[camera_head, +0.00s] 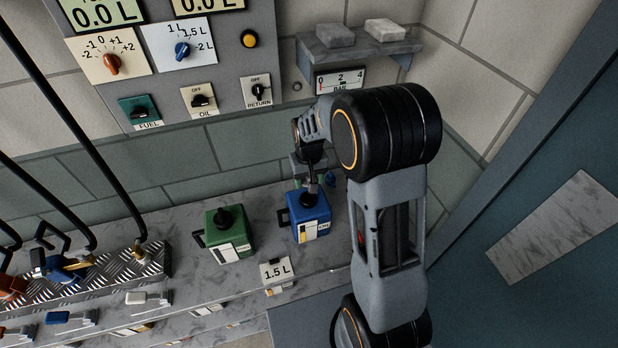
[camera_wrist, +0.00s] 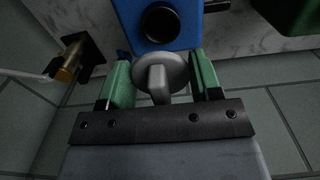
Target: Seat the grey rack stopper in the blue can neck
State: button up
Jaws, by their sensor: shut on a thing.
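The blue can (camera_head: 310,222) stands on the stone shelf, and my gripper (camera_head: 313,172) is just above it. In the wrist view the blue can (camera_wrist: 195,12) is at the top, with its round dark neck (camera_wrist: 160,22) facing the camera and looking open. My gripper (camera_wrist: 160,82) has its green fingers closed on either side of the grey stopper (camera_wrist: 160,80), a round disc with a raised tab. In this view the stopper appears just below the neck, apart from it. The stopper cannot be made out clearly in the head view.
A green can (camera_head: 230,242) with a black cap stands left of the blue can. A 1.5 L sign (camera_head: 275,272) is at the shelf front. A panel with knobs (camera_head: 190,60) and a small wall shelf (camera_head: 357,52) are behind. Hoses with nozzles hang at left.

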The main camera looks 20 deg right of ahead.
jog(key=b, duration=0.4)
send_over(308, 201)
jog(key=shift+f, duration=2.85)
jog(key=shift+f+b, duration=0.85)
jog(key=shift+b, duration=0.1)
jog(key=o, duration=1)
notch_tip(308, 201, up, 14)
jog(key=shift+f+b, duration=0.1)
jog(key=shift+b, duration=0.55)
